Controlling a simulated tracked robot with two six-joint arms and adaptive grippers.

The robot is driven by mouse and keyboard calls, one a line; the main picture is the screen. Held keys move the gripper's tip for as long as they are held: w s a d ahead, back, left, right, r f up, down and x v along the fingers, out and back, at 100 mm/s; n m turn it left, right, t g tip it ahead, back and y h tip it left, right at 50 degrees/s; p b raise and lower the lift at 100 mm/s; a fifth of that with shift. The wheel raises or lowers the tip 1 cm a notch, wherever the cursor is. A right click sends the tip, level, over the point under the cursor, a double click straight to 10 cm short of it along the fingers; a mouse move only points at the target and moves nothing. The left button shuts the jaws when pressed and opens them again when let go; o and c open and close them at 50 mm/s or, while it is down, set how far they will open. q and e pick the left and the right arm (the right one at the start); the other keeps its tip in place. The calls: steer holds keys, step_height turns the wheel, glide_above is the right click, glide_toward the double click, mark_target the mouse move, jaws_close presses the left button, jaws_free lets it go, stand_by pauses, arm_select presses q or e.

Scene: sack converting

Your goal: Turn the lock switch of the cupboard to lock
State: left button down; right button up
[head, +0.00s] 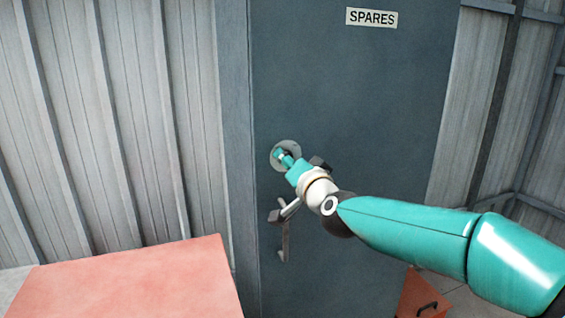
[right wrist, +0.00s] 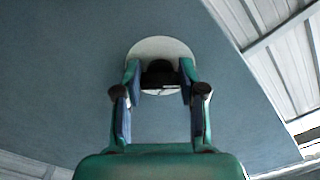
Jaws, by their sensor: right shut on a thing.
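The cupboard (head: 360,90) is a dark blue-grey door front with a SPARES label (head: 371,18). On its left side is a pale round plate (head: 294,146), which also shows in the right wrist view (right wrist: 160,46). The lock switch (right wrist: 160,70) is a dark knob in the middle of this plate. My right gripper (head: 283,157) reaches the plate from the lower right. In the right wrist view its fingers (right wrist: 159,82) stand on both sides of the knob and are shut on it. They hide part of the knob, so its exact turn is hard to tell. My left gripper is out of view.
A grey door handle (head: 284,242) hangs below the plate, close under my right wrist. A red-topped surface (head: 130,285) stands at the lower left. A red object with a dark handle (head: 424,297) is at the lower right. Corrugated metal walls (head: 110,120) flank the cupboard.

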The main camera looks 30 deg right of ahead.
steer(key=shift+d+r, duration=0.1)
steer(key=shift+r, duration=0.05)
steer(key=o, duration=1.2)
steer(key=shift+w, duration=0.1)
steer(key=shift+c, duration=0.2)
steer(key=v, duration=1.2)
